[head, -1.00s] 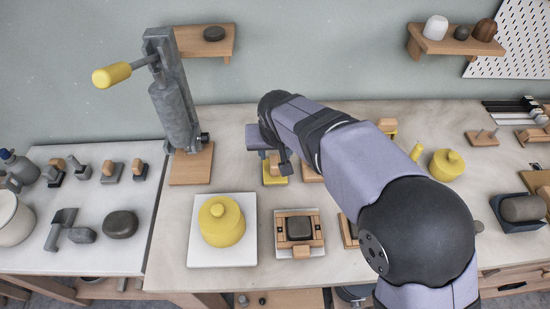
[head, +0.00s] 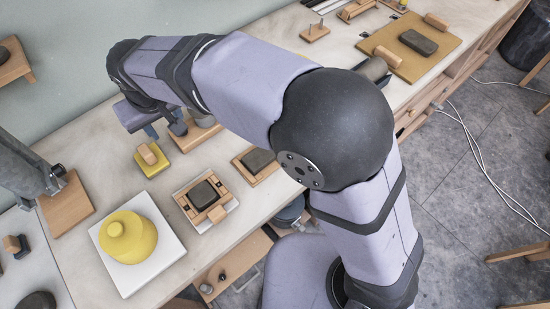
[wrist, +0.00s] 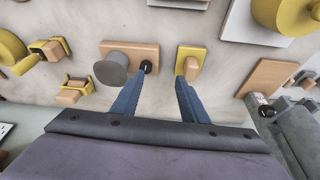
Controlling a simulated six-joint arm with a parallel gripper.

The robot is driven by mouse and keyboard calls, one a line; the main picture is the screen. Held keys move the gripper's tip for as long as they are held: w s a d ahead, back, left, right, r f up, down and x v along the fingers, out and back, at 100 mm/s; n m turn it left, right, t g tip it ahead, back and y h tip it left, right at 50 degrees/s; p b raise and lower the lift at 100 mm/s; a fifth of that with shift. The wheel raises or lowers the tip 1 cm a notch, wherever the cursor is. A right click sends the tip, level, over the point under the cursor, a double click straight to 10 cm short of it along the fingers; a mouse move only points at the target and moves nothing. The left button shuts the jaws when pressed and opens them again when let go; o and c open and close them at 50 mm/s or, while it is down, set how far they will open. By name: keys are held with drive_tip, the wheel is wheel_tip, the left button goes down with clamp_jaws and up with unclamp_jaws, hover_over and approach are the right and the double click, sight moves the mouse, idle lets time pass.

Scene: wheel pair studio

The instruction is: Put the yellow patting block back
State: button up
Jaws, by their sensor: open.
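The yellow patting block (head: 152,159) has a flat yellow base and a pale wooden grip on top. It stands on the bench behind the white tile. In the wrist view the block (wrist: 188,63) is just beyond my right fingertip. My gripper (head: 165,131) is open, with nothing seen between its fingers. In the wrist view its two blue fingers (wrist: 162,77) point at the gap between the block and a wooden board (wrist: 130,52). That board carries a grey round pad (wrist: 111,70) and a small dark peg. I cannot tell whether a finger touches the block.
A yellow lidded pot (head: 128,238) stands on a white tile (head: 150,277) at the left front. A wooden frame with a dark block (head: 203,193) is nearby. More yellow pieces with wooden parts (wrist: 50,53) lie left in the wrist view. Bare bench shows between items.

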drive_tip(key=w+d+f+m+g+h, duration=0.1)
drive_tip(key=w+d+f+m, duration=0.1)
drive_tip(key=d, duration=1.1)
drive_tip(key=w+d+f+m+h, duration=0.1)
drive_tip(key=w+d+f+m, duration=0.15)
drive_tip(key=d, duration=1.05)
drive_tip(key=s+d+f+m+g, duration=0.1)
drive_tip(key=s+d+f, duration=0.1)
drive_tip(key=s+d, duration=0.4)
drive_tip(key=s+d+f+m+g, duration=0.1)
drive_tip(key=s+d+f+m, duration=0.1)
drive_tip(key=s+d, duration=0.4)
drive_tip(key=d+f, duration=0.1)
drive_tip(key=d, duration=0.3)
drive_tip(key=shift+d+f, duration=0.25)
drive_tip(key=shift+f, duration=0.05)
drive_tip(key=shift+w+f+m, duration=0.1)
drive_tip(key=shift+m, duration=0.15)
wheel_tip(320, 180, down, 52)
drive_tip(key=b, duration=5.2)
drive_tip(key=shift+a, duration=0.1)
